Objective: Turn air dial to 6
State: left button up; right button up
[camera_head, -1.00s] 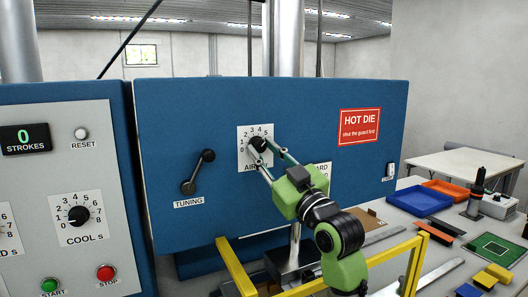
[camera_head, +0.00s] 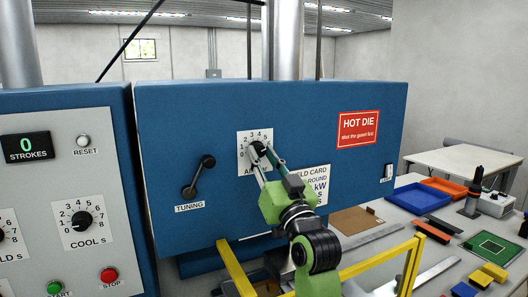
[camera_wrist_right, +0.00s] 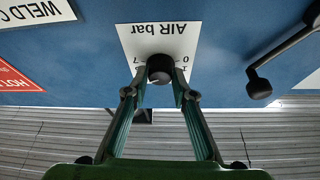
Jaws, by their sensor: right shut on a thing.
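The air dial is a black knob (camera_head: 257,149) on a white number plate (camera_head: 242,140) on the blue machine front. In the right wrist view the knob (camera_wrist_right: 160,68) shows upside down under the words "AIR bar". My right gripper (camera_head: 258,152) has its two fingertips on either side of the knob and is shut on it. In the wrist view the fingertips (camera_wrist_right: 160,80) flank the knob closely. The fingers hide part of the plate's scale, and I cannot read the knob's setting. My left gripper is not in view.
A black tuning lever (camera_head: 199,175) is left of the dial. A weld card (camera_head: 313,181) is right of it, partly behind my gripper. A yellow guard frame (camera_head: 365,267) stands below. The left panel has a cool dial (camera_head: 81,220) and start and stop buttons. Trays and parts lie on the right bench.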

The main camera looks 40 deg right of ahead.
jog(key=shift+m+h+p, duration=0.3)
jog(key=shift+m+h, duration=0.1)
jog(key=shift+m, duration=0.5)
jog(key=o, duration=1.1)
jog(key=shift+w, duration=0.25)
notch_tip(320, 180, up, 10)
jog(key=shift+f, duration=0.1)
jog(key=shift+a+f, duration=0.1)
